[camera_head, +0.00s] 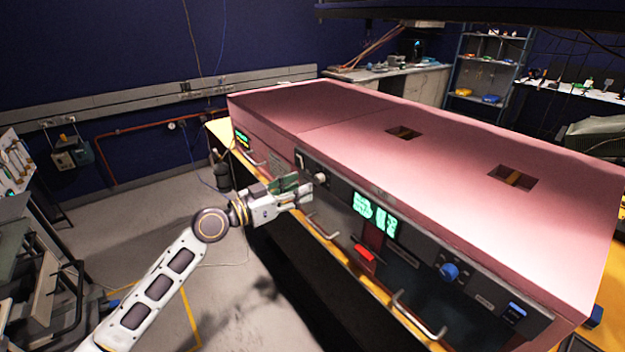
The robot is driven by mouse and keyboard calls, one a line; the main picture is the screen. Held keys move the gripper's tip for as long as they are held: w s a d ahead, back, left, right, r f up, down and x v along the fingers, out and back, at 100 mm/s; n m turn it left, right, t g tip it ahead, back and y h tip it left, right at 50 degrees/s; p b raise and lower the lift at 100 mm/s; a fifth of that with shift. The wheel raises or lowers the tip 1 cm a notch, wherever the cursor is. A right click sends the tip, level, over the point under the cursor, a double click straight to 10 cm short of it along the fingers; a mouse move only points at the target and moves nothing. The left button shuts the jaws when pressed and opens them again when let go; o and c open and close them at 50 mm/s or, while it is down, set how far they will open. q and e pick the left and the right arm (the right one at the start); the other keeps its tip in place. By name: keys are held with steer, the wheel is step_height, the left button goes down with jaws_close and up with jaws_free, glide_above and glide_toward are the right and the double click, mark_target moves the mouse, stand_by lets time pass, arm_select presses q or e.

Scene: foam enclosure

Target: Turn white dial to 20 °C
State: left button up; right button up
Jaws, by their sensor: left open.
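The white dial (320,178) is a small round knob on the dark front panel of the pink foam enclosure (340,110), near the panel's left end. My left gripper (306,190) comes in from the left. It is open, with its fingertips close to the dial on its left side. I cannot tell whether they touch the dial. A green lit display (375,214) is on the panel right of the dial; its digits are too blurred to read. The dial's marking is too small to read. My right gripper is not in view.
Further right on the front are a red handle (364,253), a blue knob (449,271) and a blue-lit module (513,313). Metal bar handles (418,316) stick out below the panel. Another green display (242,139) is at the left end. Open floor lies left of the enclosure.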

mark_target(316, 180)
arm_select(q)
steer(key=x, duration=0.2)
steer(key=shift+w+d+r+p, duration=0.1)
steer(key=shift+w+d+p, duration=0.1)
steer(key=shift+d+p, duration=0.15)
steer(key=shift+w+d, duration=0.2)
steer(key=shift+w, duration=0.05)
steer(key=shift+w+d, duration=0.3)
steer(key=shift+d, duration=0.2)
steer(key=shift+w+d+p, duration=0.2)
steer(key=shift+d+p, duration=0.05)
steer(key=shift+p, duration=0.05)
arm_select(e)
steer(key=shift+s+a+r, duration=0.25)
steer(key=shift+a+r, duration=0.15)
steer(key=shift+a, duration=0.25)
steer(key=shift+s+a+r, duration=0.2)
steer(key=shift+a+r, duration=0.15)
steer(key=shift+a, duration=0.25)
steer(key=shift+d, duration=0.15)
arm_select(q)
steer(key=shift+c, duration=0.5)
jaws_close()
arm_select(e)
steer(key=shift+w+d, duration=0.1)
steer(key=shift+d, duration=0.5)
